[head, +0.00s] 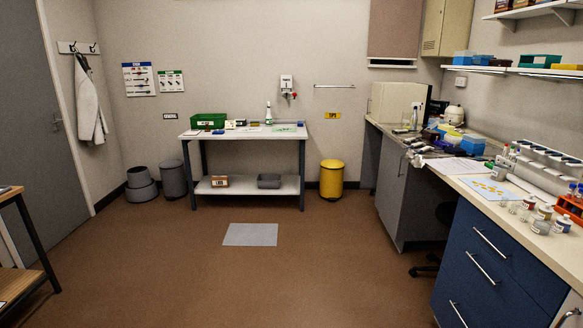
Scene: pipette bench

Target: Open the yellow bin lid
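The yellow bin (331,183) stands on the floor against the far wall, between the white-topped table and the right-hand counter. It is a round upright bin. Its lid (332,164) sits on top and looks shut. A small yellow sign is on the wall above it. My gripper is not in view.
A white-topped table (244,136) with a lower shelf stands left of the bin. The counter (393,187) runs along the right, with blue drawers nearer. Grey bins (173,179) stand far left. A grey mat (250,234) lies on the floor; the middle floor is clear.

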